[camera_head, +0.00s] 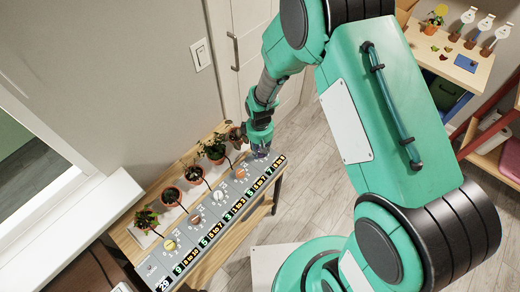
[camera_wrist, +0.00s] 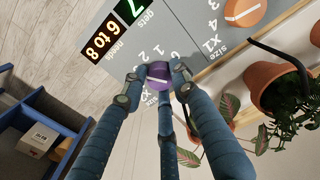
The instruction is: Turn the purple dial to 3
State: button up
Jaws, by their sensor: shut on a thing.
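The purple dial (camera_wrist: 158,72) sits on the grey panel (camera_wrist: 205,30), with a white pointer line across its face. My gripper (camera_wrist: 158,78) has its fingers closed around the dial's sides in the wrist view. Printed numbers, including 1 and 2, show around the dial; others are partly hidden by the fingers, so I cannot tell the exact setting. Next to it, the display (camera_wrist: 105,35) reads 7, with "needs 6 to 8". In the head view my gripper (camera_head: 260,143) is at the panel's far right end, and only a little of the purple dial (camera_head: 261,154) shows.
A blue shelf (camera_wrist: 45,130) is at the wrist view's lower left.

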jog(key=shift+n, duration=0.6)
jog(key=o, duration=1.2)
jog(key=shift+c, duration=0.2)
jog(key=shift+r, duration=0.15)
notch_tip(320, 180, up, 12)
